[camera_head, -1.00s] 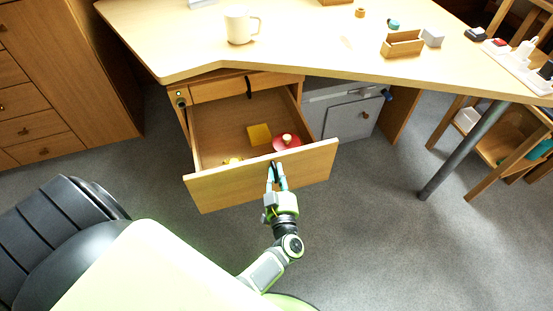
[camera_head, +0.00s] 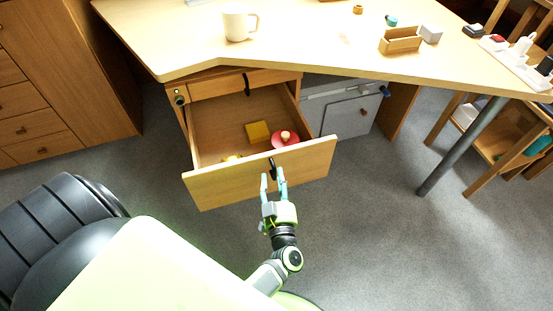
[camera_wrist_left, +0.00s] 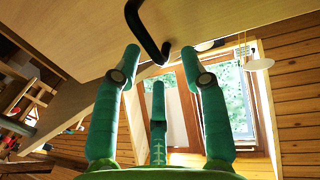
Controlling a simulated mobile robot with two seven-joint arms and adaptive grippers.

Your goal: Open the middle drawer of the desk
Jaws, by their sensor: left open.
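The desk's middle drawer (camera_head: 240,178) is pulled well out, and its inside shows from above. It holds a yellow block (camera_head: 257,131) and a red round thing with a knob (camera_head: 285,138). The drawer's dark handle (camera_head: 272,168) is on its front panel; it also shows in the left wrist view (camera_wrist_left: 146,32). My left gripper (camera_head: 273,180) is just in front of the handle. Its fingers (camera_wrist_left: 160,65) are apart and hold nothing. My right gripper is not in view.
The desktop (camera_head: 300,45) carries a white mug (camera_head: 239,24) and a small wooden box (camera_head: 400,41). A shut drawer front (camera_head: 217,88) is above the open one. A black chair (camera_head: 65,235) stands at the left. A grey desk leg (camera_head: 455,150) stands at the right.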

